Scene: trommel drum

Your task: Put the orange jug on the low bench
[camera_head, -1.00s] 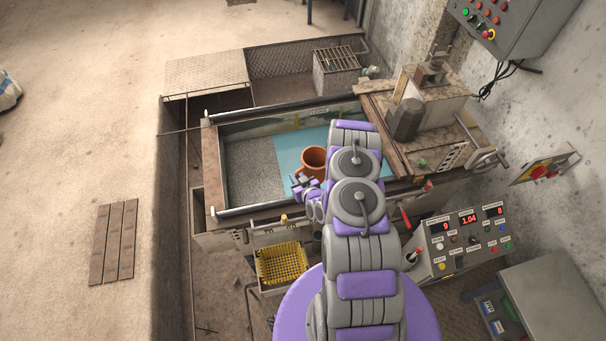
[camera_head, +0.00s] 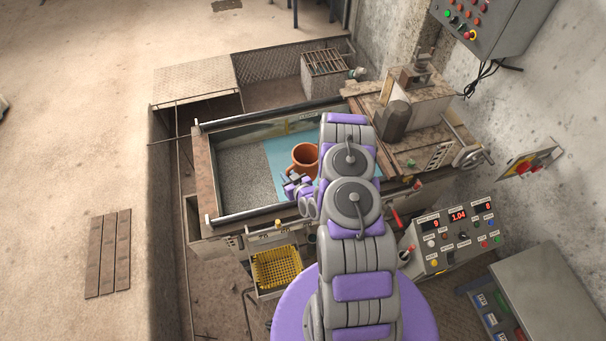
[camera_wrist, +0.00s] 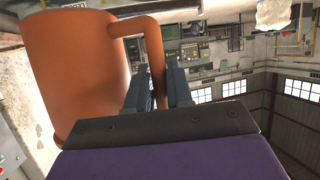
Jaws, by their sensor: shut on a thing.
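The orange jug (camera_head: 300,166) shows in the head view over the blue part of the grey-floored trough. My gripper (camera_head: 294,186) is at its near left side. In the wrist view the jug (camera_wrist: 80,70) fills the left, and my gripper's fingers (camera_wrist: 160,88) are shut on its handle. I cannot tell from these views how high the jug is above the trough floor. A low slatted wooden piece (camera_head: 108,254), which looks like the low bench, is on the floor at the far left, well apart from the jug.
The trough's rail (camera_head: 262,220) runs along its near side. A yellow basket (camera_head: 276,268) hangs in front. A control panel (camera_head: 456,238) and a grey cabinet (camera_head: 545,285) stand at the right. The sandy floor (camera_head: 70,150) at the left is largely clear.

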